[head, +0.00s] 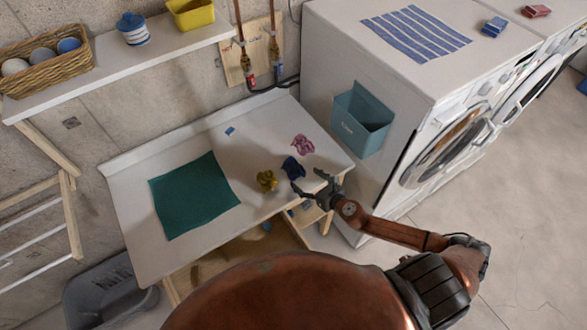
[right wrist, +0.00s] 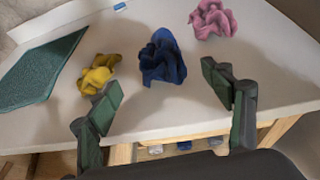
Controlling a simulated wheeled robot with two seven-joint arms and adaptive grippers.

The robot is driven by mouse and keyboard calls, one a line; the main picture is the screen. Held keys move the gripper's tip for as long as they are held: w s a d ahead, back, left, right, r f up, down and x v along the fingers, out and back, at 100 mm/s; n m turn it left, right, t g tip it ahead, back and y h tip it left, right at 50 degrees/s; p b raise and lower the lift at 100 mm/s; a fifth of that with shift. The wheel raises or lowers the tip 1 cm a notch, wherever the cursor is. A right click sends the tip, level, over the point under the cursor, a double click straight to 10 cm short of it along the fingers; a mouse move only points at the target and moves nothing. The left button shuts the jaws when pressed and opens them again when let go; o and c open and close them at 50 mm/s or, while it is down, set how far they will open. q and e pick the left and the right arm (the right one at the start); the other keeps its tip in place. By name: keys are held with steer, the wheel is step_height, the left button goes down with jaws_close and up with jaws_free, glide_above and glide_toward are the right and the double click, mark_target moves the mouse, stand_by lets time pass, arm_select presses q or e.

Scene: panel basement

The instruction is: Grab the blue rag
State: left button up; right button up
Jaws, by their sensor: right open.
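The blue rag (head: 293,168) lies crumpled on the white table near its front edge, between a yellow rag (head: 266,181) and a pink rag (head: 303,144). My right gripper (head: 307,184) is open and empty at the table's front edge, just short of the blue rag. In the right wrist view the blue rag (right wrist: 163,58) lies ahead, between the lines of the two spread fingers (right wrist: 162,88), not touching them. The left finger is close to the yellow rag (right wrist: 97,74). My left gripper is not in view.
A flat green cloth (head: 194,195) covers the table's left part. A blue bin (head: 361,122) hangs on the side of the washing machine (head: 345,60), right of the table. A shelf (head: 130,58) with a basket (head: 48,66) runs along the wall. The table's middle is mostly clear.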

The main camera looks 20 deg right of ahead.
mark_target(297, 171)
steer(key=shift+w+a+f+n, duration=0.15)
steer(key=shift+w+f+n, duration=0.1)
steer(key=shift+w+n, duration=0.05)
steer(key=x, duration=0.7)
steer(key=shift+w+r, duration=0.15)
steer(key=shift+r, duration=0.2)
steer(key=c, duration=1.1)
steer(key=shift+r, duration=0.15)
